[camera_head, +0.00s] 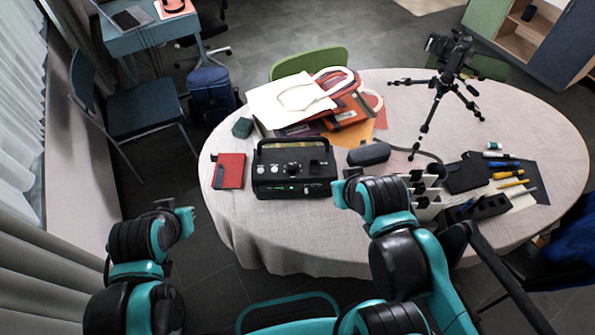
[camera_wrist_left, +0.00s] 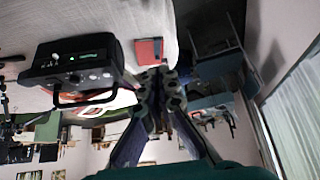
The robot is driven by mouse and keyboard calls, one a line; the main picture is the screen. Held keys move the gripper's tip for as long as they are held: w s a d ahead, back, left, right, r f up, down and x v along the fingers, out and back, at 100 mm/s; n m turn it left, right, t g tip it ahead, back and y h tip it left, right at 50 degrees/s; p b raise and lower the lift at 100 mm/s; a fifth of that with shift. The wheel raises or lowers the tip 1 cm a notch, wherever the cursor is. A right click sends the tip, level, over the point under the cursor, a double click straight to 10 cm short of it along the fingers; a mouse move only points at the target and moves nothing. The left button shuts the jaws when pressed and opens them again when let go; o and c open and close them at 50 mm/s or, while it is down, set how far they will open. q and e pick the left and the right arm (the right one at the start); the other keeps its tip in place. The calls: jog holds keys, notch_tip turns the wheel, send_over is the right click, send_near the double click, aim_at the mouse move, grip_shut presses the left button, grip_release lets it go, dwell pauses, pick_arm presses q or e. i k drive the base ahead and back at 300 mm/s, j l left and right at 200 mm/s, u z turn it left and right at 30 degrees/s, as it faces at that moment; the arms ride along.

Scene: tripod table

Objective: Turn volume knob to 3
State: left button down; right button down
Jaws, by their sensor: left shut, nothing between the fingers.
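A black box-shaped device (camera_head: 292,180) with a carry handle stands near the table's left front edge. Small light knobs (camera_head: 275,170) and a larger round control (camera_head: 292,168) sit on its top panel; I cannot read which is volume or its setting. A green light shows on its front. The device (camera_wrist_left: 72,62) also appears upside down in the left wrist view. My left gripper (camera_head: 190,216) is off the table's left edge, apart from the device; its fingers (camera_wrist_left: 159,76) are together and empty. My right gripper (camera_head: 338,190) is close to the device's right front corner; its fingers are mostly hidden.
A red notebook (camera_head: 229,171) lies left of the device. A tripod with camera (camera_head: 447,62) and a dark mat with tools (camera_head: 512,180) occupy the right side. Bare tablecloth (camera_head: 270,228) lies in front.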

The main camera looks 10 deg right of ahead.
aim_at(293, 166)
jog(key=l+z, duration=0.25)
jog(key=l, duration=0.4)
jog(key=i+l+z, duration=0.2)
jog(key=l, duration=0.45)
